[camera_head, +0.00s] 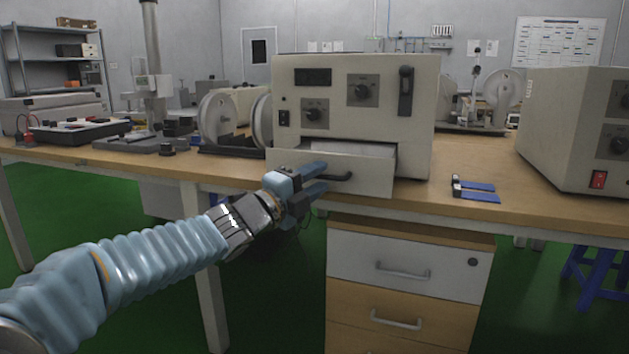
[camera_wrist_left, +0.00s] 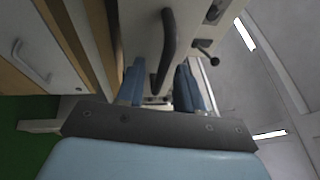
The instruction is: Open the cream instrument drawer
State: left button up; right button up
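The cream instrument (camera_head: 355,75) stands on the wooden bench, with dials on its front. Its cream drawer (camera_head: 370,172) at the bottom is partly open; a strip of its inside shows behind the front panel. The drawer has a dark bar handle (camera_head: 333,177), which also shows in the left wrist view (camera_wrist_left: 169,40). My left gripper (camera_head: 320,179) is at the left end of this handle. In the left wrist view its blue fingers (camera_wrist_left: 160,86) are apart, with the handle's near end between them; whether they touch it I cannot tell. My right gripper is not in view.
A second cream instrument (camera_head: 570,130) stands at the right on the bench. Blue-handled items (camera_head: 476,190) lie between the two instruments. A drawer cabinet (camera_head: 405,270) stands under the bench edge below the open drawer. Reels and a black tray (camera_head: 80,131) occupy the left.

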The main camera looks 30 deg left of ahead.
pick_arm(q)
jog(key=p+v, duration=0.1)
jog(key=v, duration=1.2)
jog(key=shift+s, duration=0.4)
jog(key=shift+a, duration=0.1)
jog(key=w+d+f+n+g+p, duration=0.45)
jog(key=w+f+n, duration=0.35)
jog(key=w+f, duration=0.5)
jog(key=d+f+n+g+p, duration=0.1)
jog(key=d+f+n+g, duration=0.15)
jog(key=f, duration=0.45)
jog(key=d+f+n+g+p, duration=0.1)
jog(key=d+f+n+p, duration=0.2)
jog(key=f, duration=0.5)
jog(key=s+d+f+n+g, duration=0.45)
jog(key=d+f, duration=0.35)
jog(key=f, duration=0.4)
jog(key=s+d+f+n+g+p, duration=0.1)
jog(key=s+d+f+n+g, duration=0.1)
jog(key=s, duration=0.5)
jog(key=s+d+f+n+g+p, duration=0.2)
jog(key=s+d+f+g, duration=0.2)
jog(key=s+d+f, duration=0.2)
notch_tip(320, 180, down, 2)
jog(key=shift+s+f+h, duration=0.1)
jog(key=shift+s+h, duration=0.3)
jog(key=shift+s, duration=0.65)
